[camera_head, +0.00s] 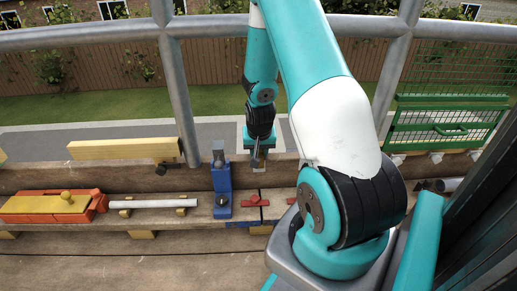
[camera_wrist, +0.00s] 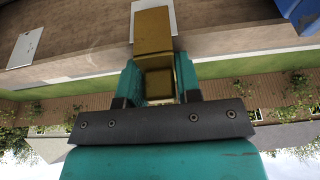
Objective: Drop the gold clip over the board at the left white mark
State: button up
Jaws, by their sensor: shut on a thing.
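My gripper (camera_wrist: 158,66) is shut on the gold clip (camera_wrist: 153,25), with one teal finger on each side of it. In the wrist view the clip points away from the gripper, over the brown board (camera_wrist: 85,62). One white mark (camera_wrist: 25,47) shows on the board at the left; another white patch (camera_wrist: 174,12) shows partly behind the clip. I cannot tell whether the clip touches the board. In the head view my gripper (camera_head: 258,161) is above the long board (camera_head: 50,179), beside a pale square plate (camera_head: 280,145); the clip is too small to make out clearly.
A blue clamp-like stand (camera_head: 221,188) is close left of my gripper. A red and yellow tool (camera_head: 50,206), a grey bar (camera_head: 152,204) and a yellow block (camera_head: 125,149) are farther left. Red pieces (camera_head: 255,201) lie below the gripper. Grey scaffold rails (camera_head: 178,85) rise behind.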

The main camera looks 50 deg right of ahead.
jog(key=shift+f, duration=0.7)
jog(key=shift+b, duration=0.3)
jog(key=o, duration=1)
jog(key=shift+d, duration=0.1)
jog(key=shift+r, duration=0.1)
jog(key=p+v, duration=1.2)
jog(key=v, duration=0.6)
jog(key=shift+a+r, duration=0.25)
